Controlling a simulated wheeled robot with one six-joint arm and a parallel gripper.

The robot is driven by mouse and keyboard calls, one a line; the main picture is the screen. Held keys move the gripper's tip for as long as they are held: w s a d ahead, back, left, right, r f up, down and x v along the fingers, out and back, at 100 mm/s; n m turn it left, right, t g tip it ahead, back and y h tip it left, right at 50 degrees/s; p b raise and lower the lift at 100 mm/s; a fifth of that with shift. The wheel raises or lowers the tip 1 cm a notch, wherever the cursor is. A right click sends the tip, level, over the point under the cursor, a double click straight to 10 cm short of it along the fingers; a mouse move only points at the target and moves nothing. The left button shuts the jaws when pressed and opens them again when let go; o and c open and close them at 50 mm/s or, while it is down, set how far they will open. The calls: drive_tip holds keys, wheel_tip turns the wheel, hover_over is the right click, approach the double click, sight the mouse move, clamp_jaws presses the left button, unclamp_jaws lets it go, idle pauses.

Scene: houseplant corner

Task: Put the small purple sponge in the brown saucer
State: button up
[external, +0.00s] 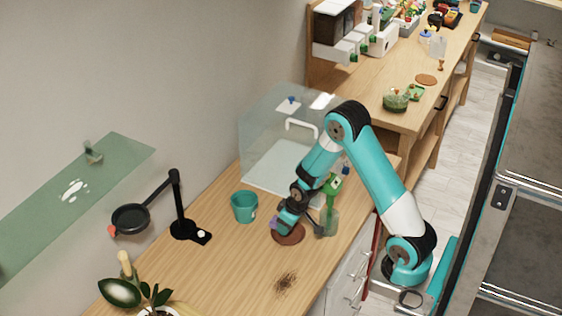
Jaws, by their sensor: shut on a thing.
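The brown saucer (289,240) lies on the wooden counter, near its middle. My gripper (279,224) points down over the saucer. It is shut on the small purple sponge (274,221), which shows at the left side of the fingers, over the saucer's back left edge. My gripper hides part of the sponge and part of the saucer. I cannot tell whether the sponge touches the saucer.
A green spray bottle (330,212) stands close right of my gripper. A teal pot (244,207) stands to the left. A black lamp (182,228) stands farther left. Spilled soil (286,283) lies in front. A clear case (275,160) stands behind.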

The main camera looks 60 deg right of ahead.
sight(297, 239)
drive_tip(key=shift+f, duration=0.35)
drive_tip(key=o, duration=1)
drive_tip(key=shift+r, duration=0.1)
drive_tip(key=shift+c, duration=0.2)
drive_tip(key=shift+r+p, duration=0.35)
drive_tip(key=shift+r, duration=0.2)
drive_tip(key=v, duration=1.2)
drive_tip(key=s+a+r+n+g+y, duration=0.1)
drive_tip(key=s+a+r+n+y, duration=0.1)
drive_tip(key=s+a, duration=0.8)
drive_tip(key=s+a+r+n+g+y, duration=0.2)
drive_tip(key=s+a+r+n, duration=0.3)
drive_tip(key=s+a, duration=0.5)
wheel_tip(297, 239, up, 2)
drive_tip(key=a, duration=0.2)
drive_tip(key=shift+s+a+g, duration=0.2)
drive_tip(key=shift+a+g, duration=0.1)
drive_tip(key=shift+r, duration=0.2)
